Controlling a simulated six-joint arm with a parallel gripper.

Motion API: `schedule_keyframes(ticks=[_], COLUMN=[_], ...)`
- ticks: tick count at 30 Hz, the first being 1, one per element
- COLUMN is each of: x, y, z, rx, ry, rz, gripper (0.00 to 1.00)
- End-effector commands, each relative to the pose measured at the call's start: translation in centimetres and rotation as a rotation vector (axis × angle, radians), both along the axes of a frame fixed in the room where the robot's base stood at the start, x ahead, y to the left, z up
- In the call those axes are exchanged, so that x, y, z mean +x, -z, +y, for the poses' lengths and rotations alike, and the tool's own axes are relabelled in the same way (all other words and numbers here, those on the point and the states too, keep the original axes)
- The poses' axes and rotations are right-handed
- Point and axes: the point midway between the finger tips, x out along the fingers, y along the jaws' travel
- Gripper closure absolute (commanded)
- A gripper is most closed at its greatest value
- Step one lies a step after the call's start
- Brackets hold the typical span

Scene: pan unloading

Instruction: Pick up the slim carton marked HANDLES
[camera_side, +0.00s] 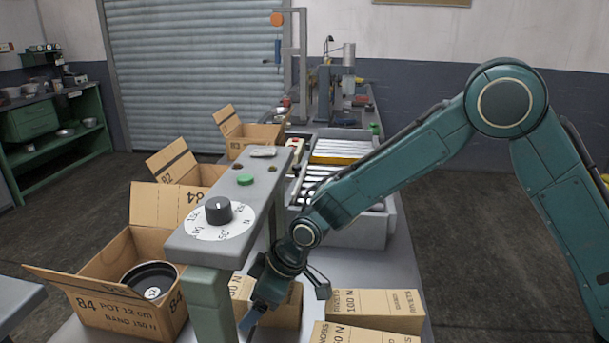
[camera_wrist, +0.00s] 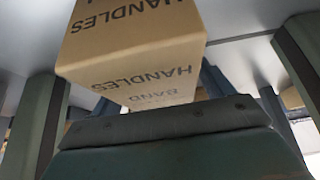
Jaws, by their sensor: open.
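The carton marked HANDLES (camera_wrist: 135,50) fills the upper middle of the wrist view, brown, with HANDLES printed on two faces and BAND lower down. A dark-edged part of my gripper crosses the bottom of that view, in front of the carton's lower end. In the side view my gripper (camera_side: 252,316) points down beside the green post, open. A brown carton (camera_side: 285,311) stands right behind it, partly hidden; its name cannot be read there. Whether the fingers straddle the carton or touch it cannot be told.
A green-legged stand with a dial (camera_side: 219,218) rises close beside my gripper. A RIVETS carton (camera_side: 375,310) and another carton (camera_side: 350,335) stand to the right. An open box (camera_side: 120,310) holding a dark pot (camera_side: 150,278) is at left. A grey roller bin (camera_side: 375,232) stands behind.

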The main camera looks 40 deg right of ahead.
Motion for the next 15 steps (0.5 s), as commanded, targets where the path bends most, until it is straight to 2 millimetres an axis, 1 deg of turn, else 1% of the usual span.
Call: schedule_keyframes(ticks=[4,5,6,8,9,11,13,14,15], x=[0.0,0.0,0.0,0.0,0.0,0.0,0.0,0.03,0.03], y=[-0.02,-0.02,-0.03,-0.03,-0.03,-0.03,-0.03,-0.1,-0.1], z=[0.0,0.0,0.0,0.0,0.0,0.0,0.0,0.02,0.02], rx=[0.0,0.0,0.0,0.0,0.0,0.0,0.0,0.001,0.001], ry=[0.0,0.0,0.0,0.0,0.0,0.0,0.0,0.0,0.0], rz=[0.0,0.0,0.0,0.0,0.0,0.0,0.0,-0.001,-0.001], gripper=[0.2,0.22,0.3,0.42,0.49,0.61,0.75,0.8,0.8])
